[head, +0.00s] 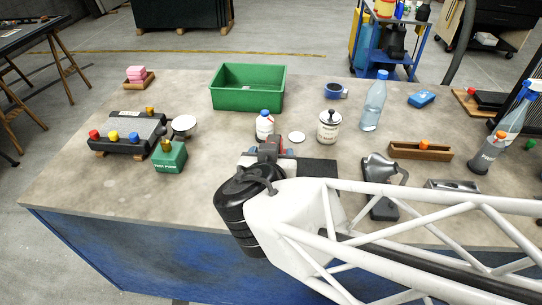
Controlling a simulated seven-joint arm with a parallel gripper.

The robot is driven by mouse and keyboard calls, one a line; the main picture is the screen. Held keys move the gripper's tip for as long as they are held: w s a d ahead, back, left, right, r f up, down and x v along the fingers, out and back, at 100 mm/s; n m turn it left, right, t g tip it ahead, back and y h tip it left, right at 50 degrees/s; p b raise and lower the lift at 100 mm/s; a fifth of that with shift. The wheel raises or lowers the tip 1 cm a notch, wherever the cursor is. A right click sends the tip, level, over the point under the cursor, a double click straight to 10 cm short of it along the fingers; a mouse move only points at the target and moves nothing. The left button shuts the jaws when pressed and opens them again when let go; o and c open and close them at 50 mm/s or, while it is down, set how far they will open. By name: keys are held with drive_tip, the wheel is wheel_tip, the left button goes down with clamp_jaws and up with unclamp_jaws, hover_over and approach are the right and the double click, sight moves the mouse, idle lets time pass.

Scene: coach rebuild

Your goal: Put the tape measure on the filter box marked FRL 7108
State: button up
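My gripper (268,150) is over the front middle of the workbench, pointing down and away. My own wrist covers most of it, so I cannot see its fingers clearly or whether they hold anything. A small red and dark grey shape shows at its tip; I cannot tell what it is. Pale box-like edges (285,164) show just under and beside the gripper, next to a dark flat item (318,168), partly hidden by my arm. I cannot make out the FRL 7108 marking anywhere, nor pick out the tape measure with certainty.
A green bin (248,88) stands behind. A white bottle with a blue cap (265,124), a lidded tin (328,126) and a clear bottle (374,103) stand beyond the gripper. A green box (170,157) is left. A wooden tray (420,151) is right. The front left bench is clear.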

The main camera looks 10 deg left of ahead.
drive_tip(key=shift+d, duration=0.1)
idle(0.8)
drive_tip(key=s+d+g, duration=0.3)
drive_tip(key=d+g, duration=0.2)
drive_tip(key=d, duration=0.6)
drive_tip(key=s+d+r+g, duration=0.1)
drive_tip(key=s+d+g, duration=0.2)
drive_tip(key=d, duration=0.8)
drive_tip(key=shift+s+d+r+g, duration=0.2)
drive_tip(key=shift+d+g, duration=0.15)
drive_tip(key=shift+g, duration=1.05)
